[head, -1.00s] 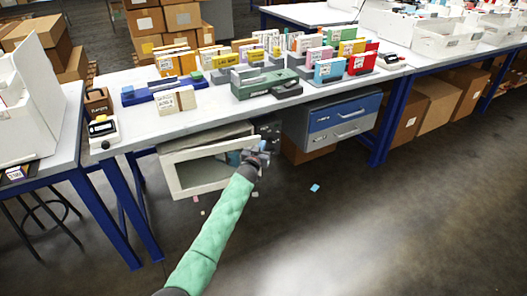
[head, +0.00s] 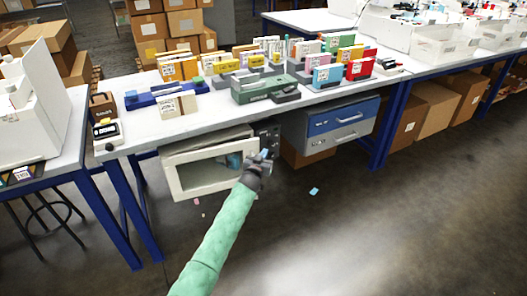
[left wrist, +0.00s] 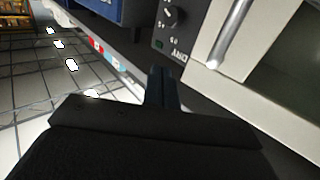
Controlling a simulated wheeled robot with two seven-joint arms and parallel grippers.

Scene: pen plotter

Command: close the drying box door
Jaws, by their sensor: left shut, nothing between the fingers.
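The drying box (head: 208,138) is a cream and grey cabinet under the left part of the workbench. Its door (head: 176,180) has a cream frame around a dark window and stands close to the box front; I cannot tell if it is fully flush. In the left wrist view the door (left wrist: 203,62) carries a bar handle (left wrist: 232,32) beside the black knob panel (left wrist: 172,22). My left gripper (head: 264,157) is shut and empty at the door's right edge, in front of the panel. Its fingers (left wrist: 162,88) point toward the panel's lower area. My right gripper is out of view.
A blue and grey drawer unit (head: 340,122) hangs under the bench to the right. The bench top (head: 225,107) holds boxes and devices. Blue table legs (head: 135,205) stand left of the box. Small scraps (head: 314,191) lie on the open floor.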

